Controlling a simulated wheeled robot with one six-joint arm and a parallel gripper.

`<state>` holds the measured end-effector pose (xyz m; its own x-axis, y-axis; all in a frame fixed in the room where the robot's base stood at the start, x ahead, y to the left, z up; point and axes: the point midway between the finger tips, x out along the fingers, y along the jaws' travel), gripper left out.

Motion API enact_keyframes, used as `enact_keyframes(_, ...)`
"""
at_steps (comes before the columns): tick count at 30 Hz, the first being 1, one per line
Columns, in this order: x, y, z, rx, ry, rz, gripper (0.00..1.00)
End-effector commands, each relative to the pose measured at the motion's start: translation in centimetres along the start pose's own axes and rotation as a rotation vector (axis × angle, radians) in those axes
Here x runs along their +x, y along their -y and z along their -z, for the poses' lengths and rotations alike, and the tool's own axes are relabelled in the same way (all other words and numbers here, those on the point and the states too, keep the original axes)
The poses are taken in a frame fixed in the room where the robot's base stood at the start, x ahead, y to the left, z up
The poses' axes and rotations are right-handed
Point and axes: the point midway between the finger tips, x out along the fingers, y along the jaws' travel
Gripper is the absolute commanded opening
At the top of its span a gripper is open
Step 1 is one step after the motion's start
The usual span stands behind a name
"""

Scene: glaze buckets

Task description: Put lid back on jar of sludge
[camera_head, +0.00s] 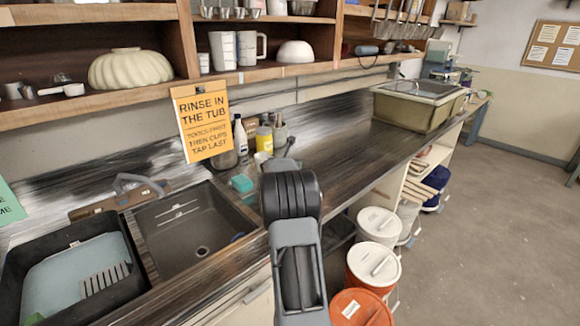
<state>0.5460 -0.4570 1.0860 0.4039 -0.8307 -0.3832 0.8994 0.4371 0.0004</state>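My arm reaches away from me over the counter's front edge. My gripper (284,160) is small and mostly hidden behind my own arm links, so I cannot tell its opening or whether it holds anything. Near it, at the back of the counter, stands a group of small containers: a yellow jar (264,140), a white bottle (240,136), and a greyish jar (224,160) partly behind the orange sign. I cannot tell which one is the jar of sludge. No loose jar lid can be made out.
An orange sign (203,122) hangs from the shelf (140,101). A sink (193,232) and black tub (14,285) are at left. A teal sponge (241,183) lies by the sink. A large bin (415,108) stands farther right. Lidded buckets (373,265) stand below; open floor lies right.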

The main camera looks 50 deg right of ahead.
Motion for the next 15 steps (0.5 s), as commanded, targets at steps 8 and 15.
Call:
enact_keyframes(8,0.03,0.01,0.06,0.0,0.0,0.0,0.42)
enact_keyframes(15,0.18,0.01,0.39,0.0,0.001,0.0,0.42)
